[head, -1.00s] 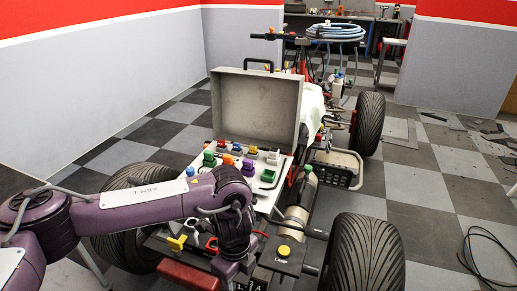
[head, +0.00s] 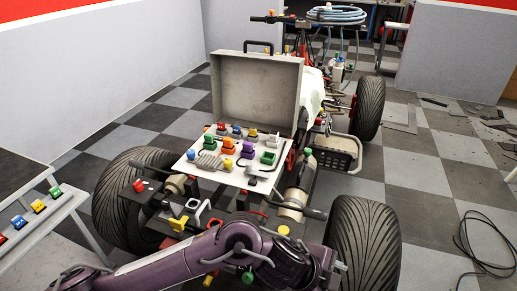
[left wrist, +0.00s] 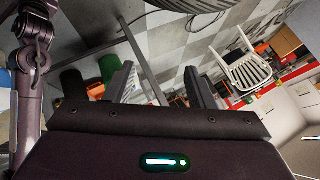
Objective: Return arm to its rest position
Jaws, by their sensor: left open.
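My purple left arm (head: 180,262) lies across the bottom of the head view, from the lower left to the lower middle, in front of the quad's rear end. A bent joint (head: 240,240) shows near the middle, and the arm runs on toward the right. I cannot make out its fingers there. In the left wrist view my left gripper (left wrist: 162,84) has its two dark fingers spread apart, with nothing between them. My right gripper is in neither view.
The stripped quad (head: 340,160) fills the middle, with large rear tyres (head: 363,245) near my arm. An open grey case (head: 255,92) holds a panel of coloured switches (head: 233,160). A side table (head: 50,218) stands left. Cables (head: 478,245) lie on the floor at right.

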